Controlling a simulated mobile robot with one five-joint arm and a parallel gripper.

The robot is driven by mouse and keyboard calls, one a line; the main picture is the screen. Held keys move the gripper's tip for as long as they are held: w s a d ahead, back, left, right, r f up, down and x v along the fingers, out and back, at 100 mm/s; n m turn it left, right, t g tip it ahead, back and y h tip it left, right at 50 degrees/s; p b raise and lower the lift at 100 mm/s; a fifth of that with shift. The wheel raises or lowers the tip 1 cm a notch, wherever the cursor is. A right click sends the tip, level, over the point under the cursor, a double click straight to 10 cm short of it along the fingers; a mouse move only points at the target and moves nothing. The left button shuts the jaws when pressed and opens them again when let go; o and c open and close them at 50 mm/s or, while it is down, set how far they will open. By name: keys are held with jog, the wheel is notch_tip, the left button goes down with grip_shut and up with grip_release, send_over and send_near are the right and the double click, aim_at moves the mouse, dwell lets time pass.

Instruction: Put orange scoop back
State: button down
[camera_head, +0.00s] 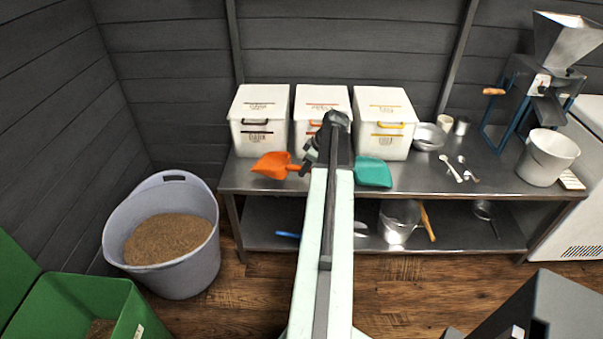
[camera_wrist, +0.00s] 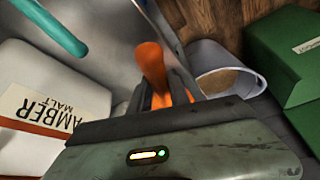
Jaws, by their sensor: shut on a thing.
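The orange scoop (camera_head: 271,165) is over the left front part of the metal table, in front of the white bins. My gripper (camera_head: 307,167) is shut on its handle, with the scoop's bowl pointing left. In the wrist view the orange scoop (camera_wrist: 152,66) rises from between the jaws of my gripper (camera_wrist: 163,98). The frames do not show clearly whether the bowl touches the tabletop. The middle white bin (camera_head: 322,104) has an orange label line and handle; my arm partly hides it. In the wrist view a bin labelled "AMBER MALT" (camera_wrist: 45,118) with an orange stripe is close at the left.
A teal scoop (camera_head: 373,172) lies right of my arm. The left bin (camera_head: 259,120) and the yellow-handled right bin (camera_head: 384,123) flank the middle one. A grey tub of grain (camera_head: 166,235) stands left of the table (camera_head: 420,180). A mill (camera_head: 545,85) stands far right.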

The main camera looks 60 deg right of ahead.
jog(key=shift+w+d, duration=0.2)
jog(key=shift+d, duration=0.15)
jog(key=f+b, duration=0.4)
jog(key=shift+d, duration=0.25)
jog(key=shift+w+r, duration=0.1)
jog(key=shift+r, duration=0.1)
jog(key=shift+a+f, duration=0.1)
jog(key=shift+f, duration=0.1)
jog(key=c, duration=1.2)
grip_release()
jog(key=shift+r, duration=0.1)
